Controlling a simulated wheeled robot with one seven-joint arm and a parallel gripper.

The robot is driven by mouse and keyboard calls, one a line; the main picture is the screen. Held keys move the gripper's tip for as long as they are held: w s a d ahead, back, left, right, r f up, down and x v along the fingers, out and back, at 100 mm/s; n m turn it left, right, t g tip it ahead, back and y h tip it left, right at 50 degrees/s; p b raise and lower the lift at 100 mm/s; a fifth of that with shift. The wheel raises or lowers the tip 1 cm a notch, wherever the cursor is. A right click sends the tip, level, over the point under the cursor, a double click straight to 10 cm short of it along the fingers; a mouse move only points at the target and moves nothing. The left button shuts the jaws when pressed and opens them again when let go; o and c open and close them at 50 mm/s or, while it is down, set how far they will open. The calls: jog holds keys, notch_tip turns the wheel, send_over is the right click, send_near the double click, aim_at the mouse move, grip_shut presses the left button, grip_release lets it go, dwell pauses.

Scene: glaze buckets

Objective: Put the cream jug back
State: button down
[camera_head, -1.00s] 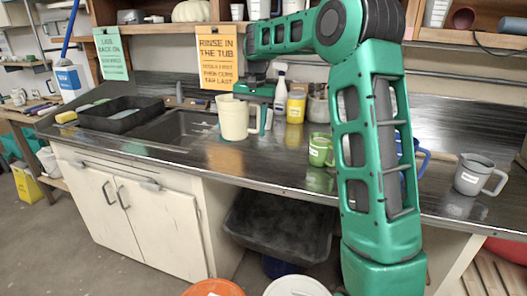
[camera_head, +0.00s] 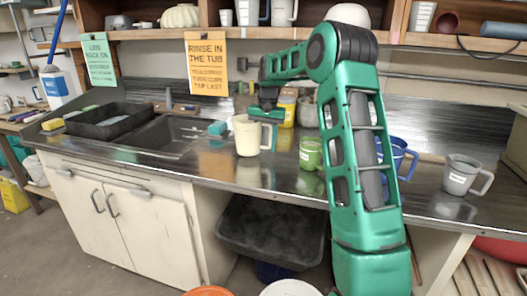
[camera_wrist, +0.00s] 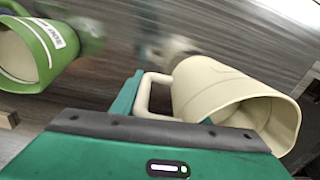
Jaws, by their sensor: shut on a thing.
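The cream jug (camera_head: 247,137) is upright over the front part of the dark counter, between the sink and the green jug (camera_head: 311,153). My gripper (camera_head: 266,116) is at its handle side, to the right, and is shut on the handle. In the wrist view the cream jug (camera_wrist: 225,95) shows its open mouth, with its handle between my fingers (camera_wrist: 155,98). The wrist view also shows the green jug (camera_wrist: 35,50) at left. Whether the cream jug's base touches the counter is hard to tell.
A grey jug (camera_head: 461,174) stands at right and a blue jug (camera_head: 399,155) is partly behind my arm. A yellow container (camera_head: 287,108) stands behind my gripper. A sink (camera_head: 165,137) and black tray (camera_head: 115,120) are at left. Shelves (camera_head: 160,32) run above.

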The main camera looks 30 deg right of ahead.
jog(key=shift+f, duration=1.1)
jog(key=c, duration=1)
grip_release()
jog(key=shift+f, duration=0.1)
jog(key=shift+c, duration=0.2)
jog(key=r, duration=1.2)
jog(key=shift+s+d+r, duration=0.1)
jog(key=shift+s+d, duration=0.05)
jog(key=shift+s, duration=0.2)
